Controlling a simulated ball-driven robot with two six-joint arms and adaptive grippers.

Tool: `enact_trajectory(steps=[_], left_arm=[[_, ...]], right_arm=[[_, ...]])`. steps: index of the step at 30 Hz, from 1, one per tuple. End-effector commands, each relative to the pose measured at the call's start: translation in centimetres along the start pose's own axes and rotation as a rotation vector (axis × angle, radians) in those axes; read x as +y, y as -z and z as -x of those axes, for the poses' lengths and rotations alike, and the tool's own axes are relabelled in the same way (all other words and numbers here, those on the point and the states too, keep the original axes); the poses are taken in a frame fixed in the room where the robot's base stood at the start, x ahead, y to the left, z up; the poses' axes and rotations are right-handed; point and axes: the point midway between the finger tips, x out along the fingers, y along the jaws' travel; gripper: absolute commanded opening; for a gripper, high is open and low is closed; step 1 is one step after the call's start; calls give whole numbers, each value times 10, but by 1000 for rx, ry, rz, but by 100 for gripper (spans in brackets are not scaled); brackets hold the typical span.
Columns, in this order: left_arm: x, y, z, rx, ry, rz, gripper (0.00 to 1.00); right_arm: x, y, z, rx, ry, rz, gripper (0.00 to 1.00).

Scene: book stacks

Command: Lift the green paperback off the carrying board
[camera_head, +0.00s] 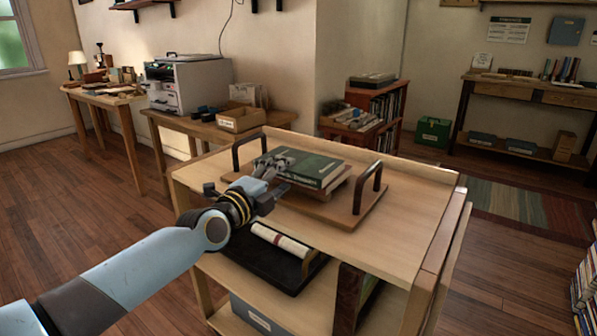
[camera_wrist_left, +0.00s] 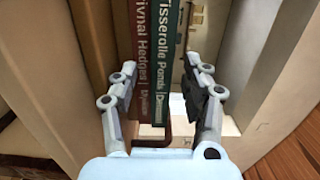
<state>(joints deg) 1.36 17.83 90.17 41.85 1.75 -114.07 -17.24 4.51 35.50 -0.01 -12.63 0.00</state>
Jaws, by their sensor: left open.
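I cannot tell whether a finger touches the book. My right gripper is out of view.
The board stands on a wooden cart (camera_head: 410,228) with a raised rim. A dark tray (camera_head: 262,268) with a pale book is on a shelf below. A side table with a printer (camera_head: 188,85) and an open box (camera_head: 240,118) stands behind. Wooden floor is clear on the left.

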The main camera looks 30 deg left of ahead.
Motion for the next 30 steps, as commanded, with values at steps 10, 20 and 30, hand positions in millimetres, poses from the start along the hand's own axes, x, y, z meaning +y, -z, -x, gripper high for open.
enact_trajectory(steps=[10,20,30], left_arm=[[-1,0,-1,0,1,1,31],[-1,0,-1,0,1,1,0],[-2,0,-1,0,3,1,0]], right_arm=[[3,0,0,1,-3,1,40],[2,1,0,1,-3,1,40],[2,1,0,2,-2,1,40]])
